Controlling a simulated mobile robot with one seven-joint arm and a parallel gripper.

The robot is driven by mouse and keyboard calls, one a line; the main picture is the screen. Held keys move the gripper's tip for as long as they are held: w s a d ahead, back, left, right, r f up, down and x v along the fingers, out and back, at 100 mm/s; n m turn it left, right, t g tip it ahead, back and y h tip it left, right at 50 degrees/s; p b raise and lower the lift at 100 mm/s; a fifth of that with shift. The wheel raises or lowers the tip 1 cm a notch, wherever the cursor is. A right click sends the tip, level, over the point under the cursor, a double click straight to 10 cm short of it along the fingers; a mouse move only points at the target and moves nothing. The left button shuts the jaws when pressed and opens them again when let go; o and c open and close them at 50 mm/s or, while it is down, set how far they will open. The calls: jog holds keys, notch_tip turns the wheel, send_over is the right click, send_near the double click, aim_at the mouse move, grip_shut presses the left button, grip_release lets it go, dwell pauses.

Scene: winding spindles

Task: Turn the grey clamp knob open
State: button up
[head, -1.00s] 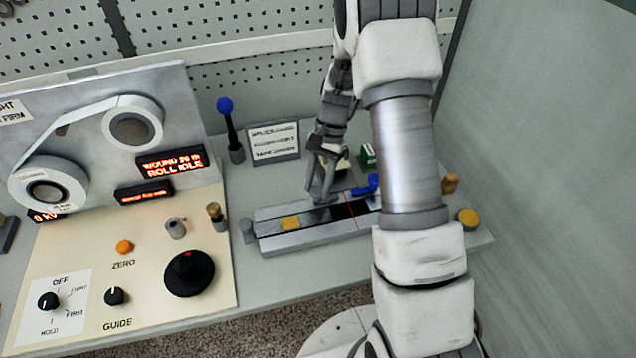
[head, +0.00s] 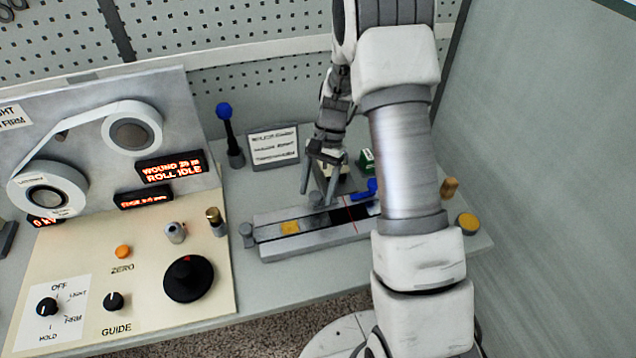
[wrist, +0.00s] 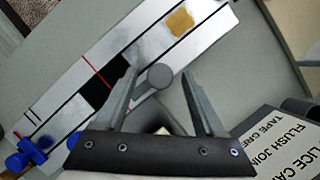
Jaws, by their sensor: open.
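The grey clamp knob (wrist: 160,76) is a round cap at the rear edge of the splice block. In the wrist view it lies between the fingertips of my gripper (wrist: 160,71), with a gap on the right and the left finger close beside it; I cannot tell whether that finger touches. In the head view the knob (head: 316,198) shows just below my open gripper (head: 317,192), whose fingers point down. The splice block (head: 275,243) is a pale metal bar with a dark strip, a red line and a yellow patch (head: 290,227).
A blue lever piece (head: 372,187) sits at the block's right part. A sign (head: 274,146) and a blue-topped lever (head: 225,112) stand behind. A green box (head: 367,158) is near my arm. The control panel (head: 140,285) is to the left.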

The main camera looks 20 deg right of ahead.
jog(key=v, duration=1.7)
jog(key=shift+d+r, duration=0.15)
jog(key=shift+d, duration=0.05)
jog(key=s+a+r+n+t+h, duration=0.2)
jog(key=s+a+r+n+t, duration=0.2)
jog(key=s+r, duration=0.8)
jog(key=s+a+n+t+h, duration=0.1)
jog(key=s+n+t, duration=0.3)
jog(key=s, duration=0.9)
jog(key=shift+s+a+f+n+t, duration=0.15)
jog(key=shift+f+n+t, duration=0.25)
jog(key=shift+f, duration=0.05)
